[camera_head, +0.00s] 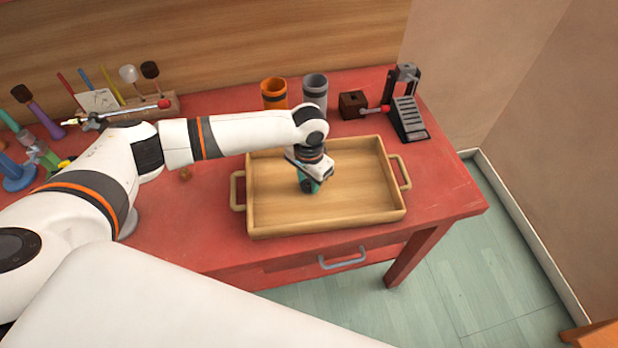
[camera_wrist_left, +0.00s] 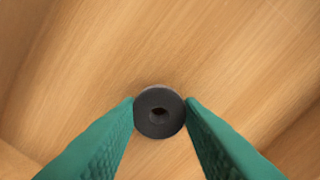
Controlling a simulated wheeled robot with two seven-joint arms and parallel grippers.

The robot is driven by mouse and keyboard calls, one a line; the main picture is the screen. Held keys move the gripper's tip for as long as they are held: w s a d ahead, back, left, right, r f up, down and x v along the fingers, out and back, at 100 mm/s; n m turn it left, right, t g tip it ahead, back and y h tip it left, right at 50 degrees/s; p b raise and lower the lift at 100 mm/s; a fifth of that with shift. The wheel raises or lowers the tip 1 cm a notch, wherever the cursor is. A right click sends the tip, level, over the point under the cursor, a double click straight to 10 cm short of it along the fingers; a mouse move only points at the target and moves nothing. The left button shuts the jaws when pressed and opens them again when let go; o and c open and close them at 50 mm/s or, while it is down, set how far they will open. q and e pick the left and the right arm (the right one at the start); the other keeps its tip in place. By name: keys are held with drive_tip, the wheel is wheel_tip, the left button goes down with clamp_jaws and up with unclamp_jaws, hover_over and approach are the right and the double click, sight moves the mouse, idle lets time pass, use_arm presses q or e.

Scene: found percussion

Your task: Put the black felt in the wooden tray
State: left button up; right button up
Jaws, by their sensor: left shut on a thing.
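The wooden tray (camera_head: 362,205) is a rectangular tray with a handle at each end, standing on the red table. My left gripper (camera_head: 308,186) is over the left half of the tray, pointing down inside its walls. In the left wrist view its green fingers (camera_wrist_left: 160,112) are shut on the black felt (camera_wrist_left: 142,119), a small dark round piece with a hole in the middle. The wooden tray floor (camera_wrist_left: 80,60) fills the background there. I cannot tell whether the felt touches the floor. In the head view the gripper mostly hides the felt. My right gripper is not in view.
An orange cup (camera_head: 274,94) and a grey cup (camera_head: 315,92) stand behind the tray. A small dark wooden block (camera_head: 352,104) and a black stand (camera_head: 410,118) are at the back right. Mallets (camera_head: 40,113) and a wooden rack (camera_head: 160,107) are at the left.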

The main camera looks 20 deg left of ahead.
use_arm(q)
drive_tip(key=shift+f, duration=0.2)
drive_tip(key=o, duration=0.9)
wheel_tip(320, 180, up, 12)
drive_tip(key=shift+r+b, duration=0.2)
drive_tip(key=shift+b, duration=0.5)
